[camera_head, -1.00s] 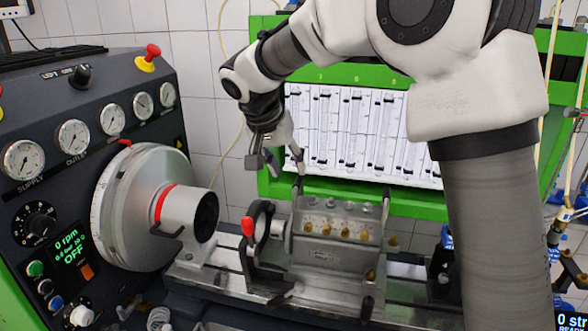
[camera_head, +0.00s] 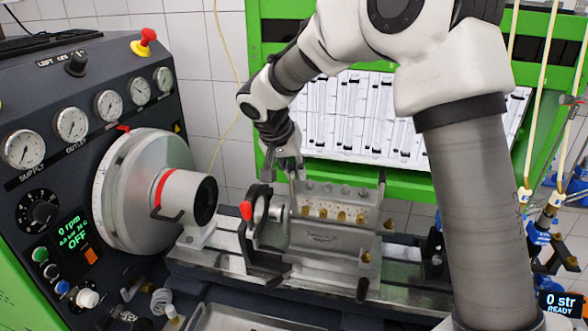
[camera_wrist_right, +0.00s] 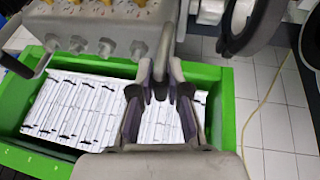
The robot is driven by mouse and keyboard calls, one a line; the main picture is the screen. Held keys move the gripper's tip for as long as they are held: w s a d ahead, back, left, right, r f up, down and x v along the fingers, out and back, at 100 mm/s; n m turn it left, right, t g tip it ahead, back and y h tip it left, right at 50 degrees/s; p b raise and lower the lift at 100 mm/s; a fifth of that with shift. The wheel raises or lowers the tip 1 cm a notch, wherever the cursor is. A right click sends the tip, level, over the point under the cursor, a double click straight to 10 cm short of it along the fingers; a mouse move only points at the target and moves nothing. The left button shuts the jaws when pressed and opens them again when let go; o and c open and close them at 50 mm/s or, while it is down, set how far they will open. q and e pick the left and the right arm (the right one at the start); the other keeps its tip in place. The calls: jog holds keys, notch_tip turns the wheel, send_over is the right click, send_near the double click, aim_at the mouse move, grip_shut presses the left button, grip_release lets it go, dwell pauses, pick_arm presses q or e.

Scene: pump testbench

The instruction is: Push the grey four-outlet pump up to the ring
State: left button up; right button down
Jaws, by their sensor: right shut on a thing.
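The grey four-outlet pump (camera_head: 330,232) sits on the bed rails, with brass outlet fittings along its front top. It also shows at the upper left of the right wrist view (camera_wrist_right: 100,25). The black ring (camera_head: 262,191), with a red-knobbed handle, stands upright just left of the pump; the pump's round left end faces it. I cannot tell if they touch. My right gripper (camera_head: 289,174) reaches down behind the ring to the pump's rear left corner. It is shut on an upright grey post of the pump (camera_wrist_right: 166,48), partly hidden by the fingers. My left gripper is out of view.
The silver drive wheel and its hub (camera_head: 185,195) stand left of the ring. The bed rails (camera_head: 215,245) between hub and ring are partly bare. The green-framed rack of glass tubes (camera_head: 350,115) stands close behind the pump. A shallow tray (camera_head: 235,320) lies in front.

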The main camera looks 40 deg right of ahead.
jog(key=shift+f, duration=0.1)
jog(key=shift+s, duration=0.15)
jog(key=shift+a, duration=0.1)
dwell(0.3)
jog(key=shift+w+a, duration=0.2)
jog(key=shift+w+a+p, duration=0.3)
jog(key=shift+w+a, duration=0.2)
jog(key=shift+a, duration=0.1)
jog(key=shift+w, duration=0.15)
